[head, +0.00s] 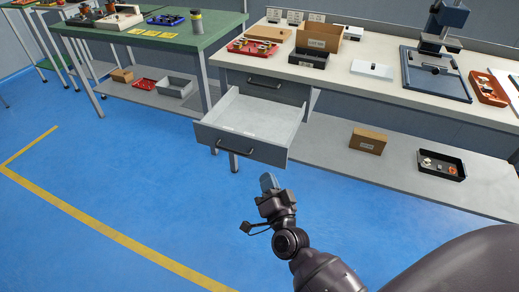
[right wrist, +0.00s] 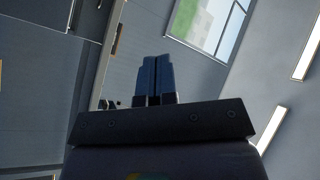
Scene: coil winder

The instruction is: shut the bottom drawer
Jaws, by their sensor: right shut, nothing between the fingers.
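The bottom drawer (head: 243,146) under the white-topped workbench is pulled far out in the head view. Its grey front panel has a dark handle, and its light tray looks empty. A closed upper drawer (head: 266,85) sits right above it. My right gripper (head: 268,182) is in front of the drawer front, lower in the picture, and apart from it. Its fingers are shut and empty; they also show together in the right wrist view (right wrist: 157,80). The right wrist view shows mostly walls and ceiling lights, not the drawer. My left gripper is not in view.
The workbench (head: 345,80) carries trays, boxes and a dark press (head: 437,70). Its lower shelf holds a cardboard box (head: 368,141) and a black bin (head: 441,165). A green table (head: 150,38) stands at left. The blue floor before the drawer is clear.

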